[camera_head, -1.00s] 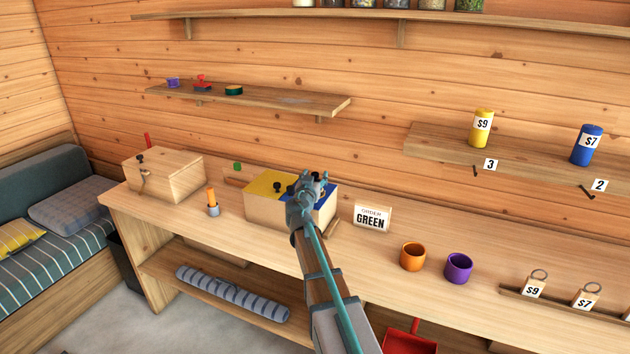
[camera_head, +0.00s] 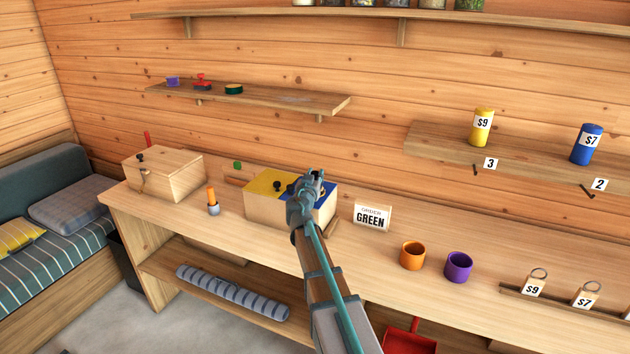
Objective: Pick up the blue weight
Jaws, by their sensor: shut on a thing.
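My gripper (camera_head: 312,176) is over the blue half (camera_head: 326,203) of the lid on a wooden box (camera_head: 268,212). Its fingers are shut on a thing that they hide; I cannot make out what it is. The yellow half (camera_head: 262,182) of the lid lies flat and has a dark knob (camera_head: 277,186). I cannot make out a blue weight in this view. A blue canister (camera_head: 587,145) marked $7 stands on the right shelf, far from my gripper.
An "ORDER GREEN" sign (camera_head: 371,217) stands right of the box. Orange (camera_head: 412,256) and purple (camera_head: 458,267) cups stand farther right. A burner-like grey and orange item (camera_head: 212,202) and a latched wooden box (camera_head: 163,175) are left. Bench space before the sign is clear.

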